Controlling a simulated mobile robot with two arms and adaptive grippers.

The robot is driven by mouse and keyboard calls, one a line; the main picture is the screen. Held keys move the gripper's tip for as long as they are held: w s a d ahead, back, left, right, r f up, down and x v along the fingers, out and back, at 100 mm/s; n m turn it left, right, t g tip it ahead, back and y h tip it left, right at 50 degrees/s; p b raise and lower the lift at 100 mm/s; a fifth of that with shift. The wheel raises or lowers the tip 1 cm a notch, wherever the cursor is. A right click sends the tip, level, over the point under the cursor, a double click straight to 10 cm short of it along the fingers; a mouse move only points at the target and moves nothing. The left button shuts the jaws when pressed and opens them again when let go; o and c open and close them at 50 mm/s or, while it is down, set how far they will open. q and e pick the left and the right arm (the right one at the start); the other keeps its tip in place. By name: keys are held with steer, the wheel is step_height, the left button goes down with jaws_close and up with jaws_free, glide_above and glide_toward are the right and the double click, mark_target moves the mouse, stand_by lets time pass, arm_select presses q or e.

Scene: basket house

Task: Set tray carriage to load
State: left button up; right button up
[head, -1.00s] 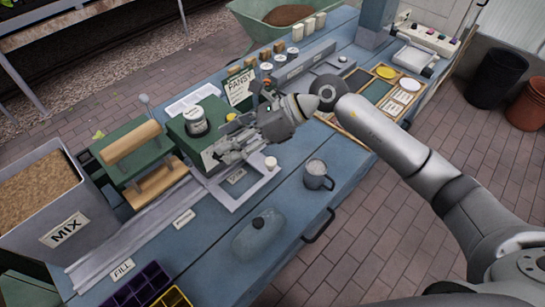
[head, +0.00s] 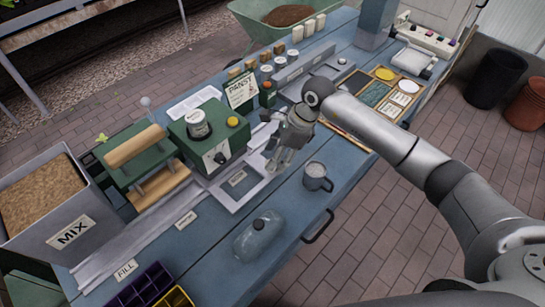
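The tray carriage appears to be the flat light-grey frame (head: 240,203) at the upper right end of the metal rails (head: 140,232), in front of the green machine. A small label (head: 237,178), too small to read, lies within it. Its pale knob, seen earlier at its right corner, is now hidden behind my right gripper. My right gripper (head: 279,168) points down at that corner, its fingers beside or around the knob's place. I cannot tell whether they are open or touching it. My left gripper is out of view.
The green machine (head: 208,137) with a dial stands behind the frame. The MIX bin (head: 62,210) and FILL label (head: 125,271) are at left.

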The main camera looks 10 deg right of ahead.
steer(key=shift+x, duration=1.5)
steer(key=shift+c, duration=0.3)
jaws_close()
